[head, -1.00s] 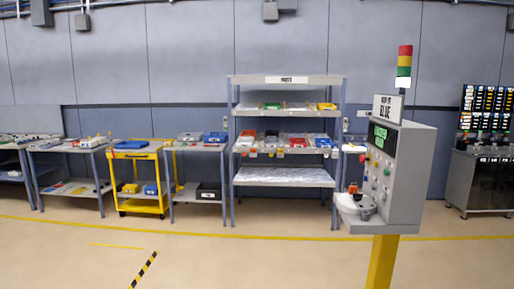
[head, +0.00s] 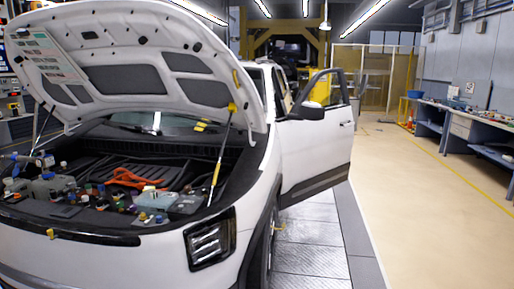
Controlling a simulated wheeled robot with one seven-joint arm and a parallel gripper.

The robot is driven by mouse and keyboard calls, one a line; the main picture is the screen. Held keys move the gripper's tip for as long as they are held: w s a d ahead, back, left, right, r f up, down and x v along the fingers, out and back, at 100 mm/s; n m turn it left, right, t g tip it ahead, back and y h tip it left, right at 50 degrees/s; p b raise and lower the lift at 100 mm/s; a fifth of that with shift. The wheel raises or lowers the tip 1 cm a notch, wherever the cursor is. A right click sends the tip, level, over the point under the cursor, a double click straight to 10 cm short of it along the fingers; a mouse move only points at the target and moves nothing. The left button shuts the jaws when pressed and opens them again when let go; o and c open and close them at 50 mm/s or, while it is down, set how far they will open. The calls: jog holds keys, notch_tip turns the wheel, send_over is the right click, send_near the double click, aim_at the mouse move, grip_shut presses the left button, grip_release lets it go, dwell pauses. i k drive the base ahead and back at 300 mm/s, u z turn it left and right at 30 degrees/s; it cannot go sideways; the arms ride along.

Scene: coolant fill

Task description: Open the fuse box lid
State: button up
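A white car stands at the left with its hood raised, and its engine bay (head: 110,170) is open to view. Several small parts, caps and boxes crowd the front of the bay. A dark grey box (head: 187,204) sits at the bay's right front corner, close to the headlight. It may be the fuse box, but it is too small to tell, and I cannot make out whether a lid is open or shut. My gripper is not in view.
The raised hood (head: 140,65) overhangs the bay, with a thin strut (head: 219,160) at its right. The open front door (head: 318,135) juts out to the right. The floor (head: 410,200) between car and workbench (head: 470,128) is clear.

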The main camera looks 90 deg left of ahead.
aim_at(185, 206)
jog(key=u, duration=3.65)
jog(key=i, duration=0.9)
jog(key=u, duration=0.4)
jog(key=i, duration=1.75)
jog(key=z, duration=0.1)
